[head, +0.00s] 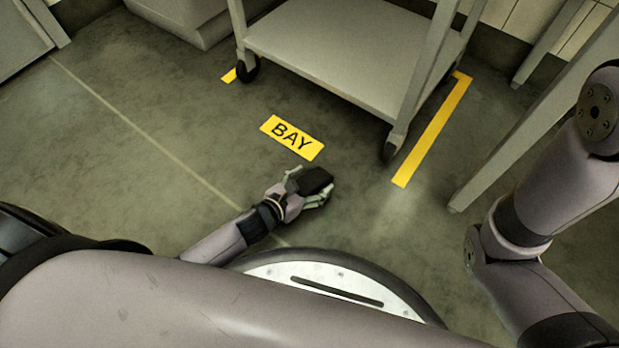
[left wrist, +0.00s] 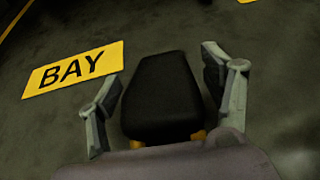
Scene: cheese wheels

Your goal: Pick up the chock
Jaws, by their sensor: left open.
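The chock (head: 316,179) is a black wedge-like block low at the floor, just below the BAY label in the head view. In the left wrist view the chock (left wrist: 162,95) shows its dark top, with small yellow parts at its near end. My left gripper (head: 311,183) is open around it, one finger on each side. In the left wrist view a gap shows between the chock and each finger; the near end of the chock is partly hidden by the gripper body. My right gripper is out of view; only part of my right arm shows.
A yellow BAY label (head: 292,137) lies on the floor beyond the chock. A grey wheeled cart (head: 340,45) stands behind it, with a caster (head: 391,149) near a yellow floor stripe (head: 433,130). A table leg (head: 500,165) stands at right. The floor left is clear.

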